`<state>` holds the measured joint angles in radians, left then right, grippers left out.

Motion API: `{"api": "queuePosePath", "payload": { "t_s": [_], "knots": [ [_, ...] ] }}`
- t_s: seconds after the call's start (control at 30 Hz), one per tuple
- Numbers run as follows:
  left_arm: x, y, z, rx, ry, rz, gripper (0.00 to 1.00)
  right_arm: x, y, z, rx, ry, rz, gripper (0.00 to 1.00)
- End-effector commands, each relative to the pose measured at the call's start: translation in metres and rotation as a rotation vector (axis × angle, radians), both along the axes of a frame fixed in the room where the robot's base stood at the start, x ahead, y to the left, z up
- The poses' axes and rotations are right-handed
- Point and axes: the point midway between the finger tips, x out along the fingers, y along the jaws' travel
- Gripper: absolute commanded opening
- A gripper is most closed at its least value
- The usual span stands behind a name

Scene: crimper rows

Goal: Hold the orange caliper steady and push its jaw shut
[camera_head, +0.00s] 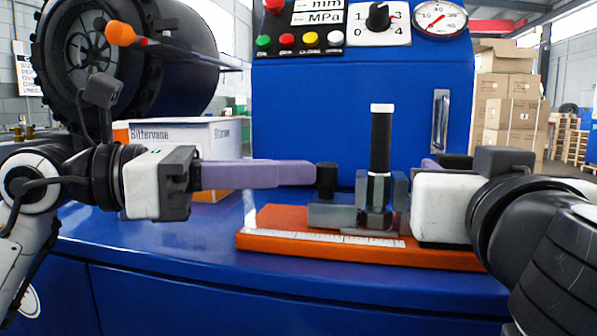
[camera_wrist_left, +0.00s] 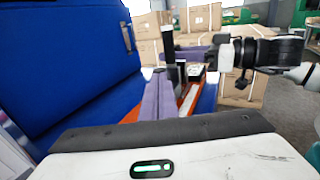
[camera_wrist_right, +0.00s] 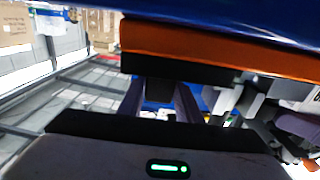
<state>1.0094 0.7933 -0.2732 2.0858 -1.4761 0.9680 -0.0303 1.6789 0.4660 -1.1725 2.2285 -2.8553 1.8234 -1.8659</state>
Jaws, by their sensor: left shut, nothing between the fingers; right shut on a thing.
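The orange caliper (camera_head: 262,241) lies on the blue bench, its white scale along the front edge. A grey jaw (camera_head: 332,214) with a short black knob (camera_head: 326,180) stands left of a larger grey block carrying a tall black post (camera_head: 381,145) with a white top. My left gripper (camera_head: 312,173) is shut and empty, its purple fingers pointing right at the knob; I cannot tell if they touch it. My right gripper (camera_wrist_right: 162,92) is shut on a dark part of the caliper below its orange bar. Its fingers are mostly hidden in the head view.
The blue bench top (camera_head: 190,232) is clear in front of the caliper. A white and orange box (camera_head: 185,132) stands behind my left gripper. A blue panel (camera_head: 300,105) with knobs and a gauge rises behind the caliper. Cardboard boxes (camera_head: 512,95) are stacked far back right.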

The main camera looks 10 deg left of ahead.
Motion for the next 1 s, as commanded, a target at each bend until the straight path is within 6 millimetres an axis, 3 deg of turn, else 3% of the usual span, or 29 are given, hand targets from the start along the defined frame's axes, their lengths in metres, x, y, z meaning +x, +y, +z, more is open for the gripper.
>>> {"api": "queuePosePath", "payload": {
  "t_s": [0.2, 0.57, 0.67, 1.0],
  "knots": [
    [0.003, -0.011, 0.000, 0.000, -0.001, -0.001, 0.00, 0.000, -0.001, 0.000, 0.001, 0.000, -0.003, 0.04],
    [0.000, -0.006, -0.001, 0.000, 0.002, -0.004, 0.00, -0.001, 0.003, 0.000, 0.000, -0.001, 0.012, 0.04],
    [-0.004, 0.006, -0.001, 0.002, 0.001, 0.001, 0.00, -0.001, 0.004, 0.000, 0.000, -0.001, 0.012, 0.04],
    [-0.038, 0.075, 0.001, 0.003, 0.003, 0.008, 0.00, 0.000, 0.001, 0.000, -0.001, 0.000, 0.003, 0.04]
  ]
}}
